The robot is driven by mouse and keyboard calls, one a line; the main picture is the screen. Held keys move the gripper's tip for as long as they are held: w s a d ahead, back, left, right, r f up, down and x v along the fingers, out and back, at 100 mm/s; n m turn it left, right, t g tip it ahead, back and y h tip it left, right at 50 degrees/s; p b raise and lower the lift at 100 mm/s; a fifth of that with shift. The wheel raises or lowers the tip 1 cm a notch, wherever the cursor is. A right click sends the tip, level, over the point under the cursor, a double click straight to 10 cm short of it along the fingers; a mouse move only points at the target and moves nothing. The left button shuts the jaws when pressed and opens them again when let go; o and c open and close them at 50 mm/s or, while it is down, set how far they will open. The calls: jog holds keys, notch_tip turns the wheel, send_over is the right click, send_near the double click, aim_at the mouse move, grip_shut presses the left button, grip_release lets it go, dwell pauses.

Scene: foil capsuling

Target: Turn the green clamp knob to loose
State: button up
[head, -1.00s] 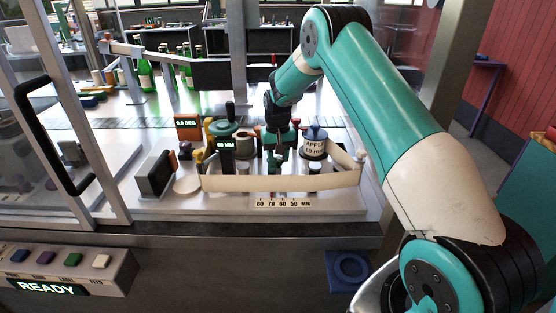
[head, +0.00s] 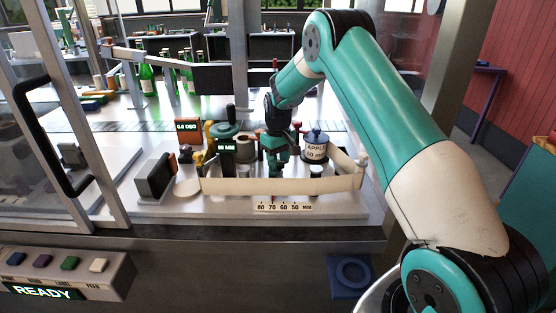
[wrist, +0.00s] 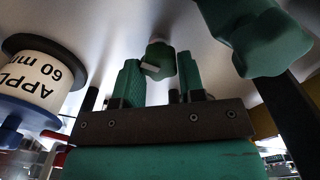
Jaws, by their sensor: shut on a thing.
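The green clamp knob (wrist: 158,58) shows in the wrist view between the two green fingers of my gripper (wrist: 160,70). It is lobed and carries a pale pointer mark. In the head view my gripper (head: 277,160) reaches down into the middle of the labelling fixture, behind the cream strip (head: 285,185). There the knob cannot be told apart from the green fingers.
A larger green lobed part (wrist: 265,40) is close to the right of my gripper. A label roll marked APPLE 60 mm (head: 315,151) stands to the right. A green handwheel (head: 225,130) and orange display (head: 187,130) are to the left. A millimetre scale (head: 285,207) lies in front.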

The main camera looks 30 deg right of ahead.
jog(key=shift+w+r, duration=0.1)
jog(key=o, duration=0.9)
notch_tip(320, 180, up, 17)
jog(key=b, duration=0.3)
jog(key=shift+r, duration=0.2)
